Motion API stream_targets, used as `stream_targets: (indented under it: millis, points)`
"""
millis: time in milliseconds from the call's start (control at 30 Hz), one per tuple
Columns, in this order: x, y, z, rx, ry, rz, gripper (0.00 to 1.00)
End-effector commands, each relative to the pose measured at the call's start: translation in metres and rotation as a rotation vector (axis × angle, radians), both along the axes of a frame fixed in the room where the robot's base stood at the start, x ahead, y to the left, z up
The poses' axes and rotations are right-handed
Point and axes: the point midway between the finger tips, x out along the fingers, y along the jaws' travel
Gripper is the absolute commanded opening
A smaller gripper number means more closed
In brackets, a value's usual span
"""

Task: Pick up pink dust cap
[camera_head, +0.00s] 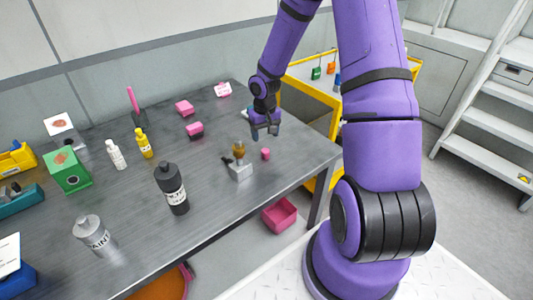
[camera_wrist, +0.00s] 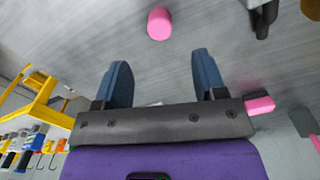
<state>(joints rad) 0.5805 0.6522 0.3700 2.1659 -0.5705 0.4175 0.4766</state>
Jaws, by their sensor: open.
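My gripper (camera_head: 265,130) is above the table, just behind the cap in the head view. Its two blue-grey fingers (camera_wrist: 162,75) are apart with nothing between them.
Pink blocks (camera_head: 194,130) lie behind. Bottles, including a black one (camera_head: 172,188), stand left. A yellow-framed cart (camera_head: 312,75) adjoins the table's right end; a pink bin (camera_head: 280,214) is below.

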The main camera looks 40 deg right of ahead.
Motion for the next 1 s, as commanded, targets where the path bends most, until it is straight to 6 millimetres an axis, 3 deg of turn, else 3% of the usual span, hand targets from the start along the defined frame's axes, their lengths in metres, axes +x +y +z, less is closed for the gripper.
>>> stream_targets:
  millis: [100, 367, 700, 1000]
  points:
    - [0.000, 0.000, -0.017, 0.000, 0.002, 0.000, 0.65]
    - [-0.002, 0.000, -0.034, -0.001, 0.002, -0.001, 0.65]
    - [-0.006, 0.002, -0.076, 0.000, 0.001, 0.001, 0.65]
    - [-0.005, 0.002, -0.079, -0.001, 0.000, -0.001, 0.65]
